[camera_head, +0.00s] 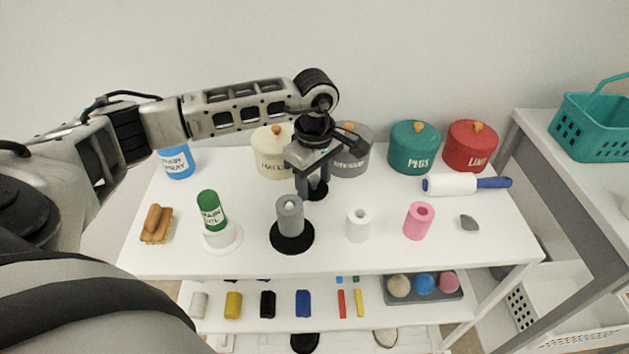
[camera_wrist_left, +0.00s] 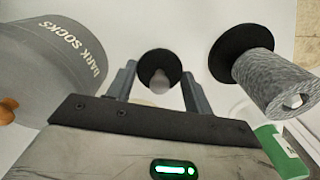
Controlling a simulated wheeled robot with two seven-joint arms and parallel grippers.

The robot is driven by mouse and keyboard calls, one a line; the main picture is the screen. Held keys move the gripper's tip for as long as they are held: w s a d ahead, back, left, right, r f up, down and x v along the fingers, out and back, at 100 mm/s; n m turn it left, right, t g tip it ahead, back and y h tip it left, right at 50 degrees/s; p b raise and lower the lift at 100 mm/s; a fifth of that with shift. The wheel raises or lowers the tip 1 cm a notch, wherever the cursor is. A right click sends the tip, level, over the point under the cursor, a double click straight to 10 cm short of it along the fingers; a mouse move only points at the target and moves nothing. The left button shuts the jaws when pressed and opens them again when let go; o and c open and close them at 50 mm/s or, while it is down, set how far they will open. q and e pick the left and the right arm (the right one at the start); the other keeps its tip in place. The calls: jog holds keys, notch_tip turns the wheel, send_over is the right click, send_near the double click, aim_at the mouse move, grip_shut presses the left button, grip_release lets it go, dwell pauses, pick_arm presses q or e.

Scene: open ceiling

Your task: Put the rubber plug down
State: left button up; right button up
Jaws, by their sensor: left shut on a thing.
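The rubber plug (camera_head: 318,191) is a black round disc with a small pale grey knob on top. My left gripper (camera_head: 312,183) points down over the white table and is shut on the plug. In the left wrist view the plug (camera_wrist_left: 160,65) shows between the fingertips, the knob towards the camera. The disc is at or just above the table top; I cannot tell if it touches. My right gripper is not in view.
A grey roll (camera_head: 290,216) on a black disc stands just in front. The grey DARK SOCKS pot (camera_head: 350,160) stands close behind, beside a cream pot (camera_head: 270,160). A white roll (camera_head: 358,226) and pink roll (camera_head: 418,221) are to the right. The table between plug and lint roller (camera_head: 450,185) is clear.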

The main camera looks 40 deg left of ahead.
pick_arm(q)
jog(key=shift+f, duration=0.25)
jog(key=shift+f, duration=0.1)
jog(key=shift+f, duration=0.15)
jog(key=o, duration=1)
